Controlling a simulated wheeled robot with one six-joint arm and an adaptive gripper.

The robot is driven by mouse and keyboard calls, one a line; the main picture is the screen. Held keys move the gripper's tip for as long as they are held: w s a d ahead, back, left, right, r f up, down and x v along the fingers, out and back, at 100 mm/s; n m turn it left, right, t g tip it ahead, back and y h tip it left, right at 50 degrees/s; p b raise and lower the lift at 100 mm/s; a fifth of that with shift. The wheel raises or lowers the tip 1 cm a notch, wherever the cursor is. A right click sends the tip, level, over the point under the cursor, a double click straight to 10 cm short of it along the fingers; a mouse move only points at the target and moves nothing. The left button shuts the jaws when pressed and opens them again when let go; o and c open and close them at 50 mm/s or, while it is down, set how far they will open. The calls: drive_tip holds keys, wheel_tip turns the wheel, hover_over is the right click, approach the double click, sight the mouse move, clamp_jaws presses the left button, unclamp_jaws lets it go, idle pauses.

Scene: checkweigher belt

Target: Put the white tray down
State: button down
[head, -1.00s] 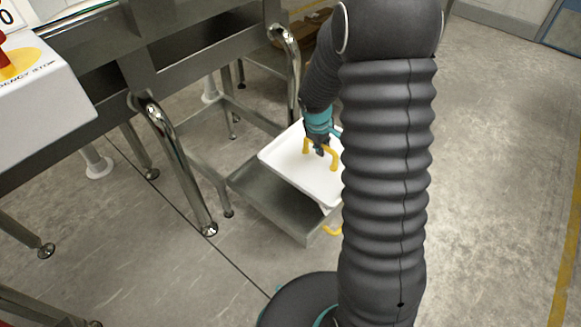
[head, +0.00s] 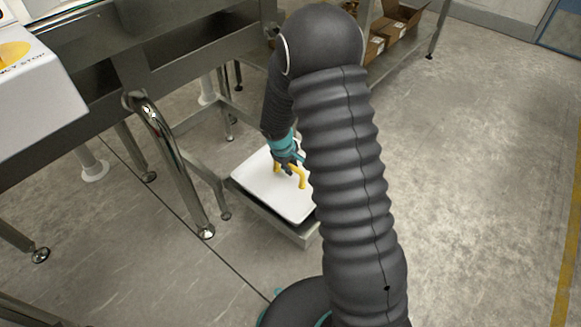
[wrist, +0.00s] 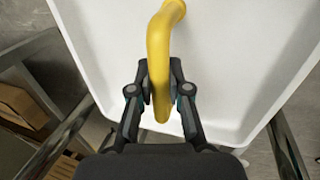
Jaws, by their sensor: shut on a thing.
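The white tray (head: 258,186) has a yellow handle (head: 301,178) standing up from it. My gripper (head: 287,165) is shut on this handle from above. In the wrist view, the fingers (wrist: 160,92) sit on both sides of the yellow handle (wrist: 159,55), with the white tray (wrist: 230,60) behind them. The tray looks about level and lies over a low steel shelf (head: 296,236), covering most of it. I cannot tell whether the tray touches the shelf. My arm hides the tray's right side in the head view.
Steel conveyor legs (head: 172,165) stand left of the tray. A white control box (head: 40,95) is at the upper left. Cardboard boxes (head: 397,22) sit on a rack at the back. The floor on the right (head: 470,170) is clear.

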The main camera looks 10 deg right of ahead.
drive_tip(key=shift+f+b, duration=0.35)
drive_tip(key=shift+b, duration=0.1)
drive_tip(key=shift+f, duration=0.25)
drive_tip(key=c, duration=1.1)
unclamp_jaws()
drive_tip(key=shift+r, duration=0.1)
